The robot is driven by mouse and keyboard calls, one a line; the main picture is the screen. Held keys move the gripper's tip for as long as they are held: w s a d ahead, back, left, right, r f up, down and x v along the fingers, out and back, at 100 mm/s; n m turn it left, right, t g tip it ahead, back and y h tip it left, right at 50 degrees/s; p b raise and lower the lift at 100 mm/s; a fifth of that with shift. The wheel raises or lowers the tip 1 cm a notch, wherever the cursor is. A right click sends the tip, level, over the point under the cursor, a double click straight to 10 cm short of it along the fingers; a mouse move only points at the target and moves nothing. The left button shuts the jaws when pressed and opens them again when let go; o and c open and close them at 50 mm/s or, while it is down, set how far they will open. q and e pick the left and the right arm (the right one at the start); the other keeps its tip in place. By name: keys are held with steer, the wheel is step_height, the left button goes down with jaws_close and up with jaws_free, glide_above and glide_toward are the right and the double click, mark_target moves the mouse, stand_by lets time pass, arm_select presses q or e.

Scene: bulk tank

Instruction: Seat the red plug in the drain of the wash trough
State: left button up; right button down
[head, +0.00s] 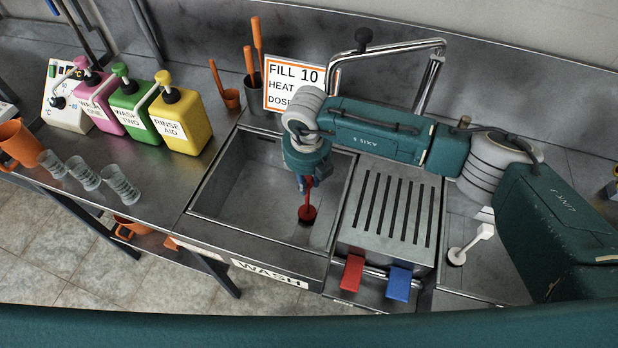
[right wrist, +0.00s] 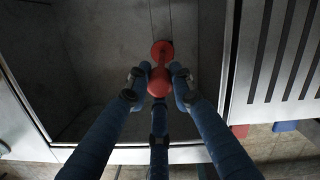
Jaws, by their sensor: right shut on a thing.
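The wash trough (head: 250,205) is the steel basin with the WASH label on its front. My right gripper (head: 305,185) reaches down into it from above. It is shut on the red plug (head: 307,213), holding it by its upright stem. The plug's round red base is low, near the trough floor towards the right wall. In the right wrist view the fingers (right wrist: 158,82) close around the plug's red knob (right wrist: 159,80), with part of the base (right wrist: 162,52) beyond. The drain is not visible, and I cannot tell whether the plug touches the floor. My left gripper is not in view.
A slotted drainboard (head: 390,205) adjoins the trough on the right, with a red lever (head: 352,272) and a blue lever (head: 399,283) in front. A chrome faucet (head: 390,50) arches behind. Jugs and cups stand left.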

steer(key=shift+w+d+f, duration=0.1)
steer(key=shift+w+f, duration=0.05)
stand_by(0.3)
steer(key=shift+f+b, duration=0.7)
steer(key=shift+s+f+b, duration=0.35)
steer(key=shift+s+f, duration=0.05)
steer(key=shift+f, duration=0.05)
steer(key=c, duration=1.6)
jaws_free()
steer(key=shift+c, duration=0.2)
steer(key=shift+o, duration=1)
steer(key=shift+w+f, duration=0.1)
steer(key=shift+w, duration=0.3)
steer(key=shift+s+r, duration=0.15)
steer(key=shift+r, duration=0.3)
steer(key=r, duration=0.7)
steer(key=s+r, duration=0.1)
steer(key=r, duration=0.3)
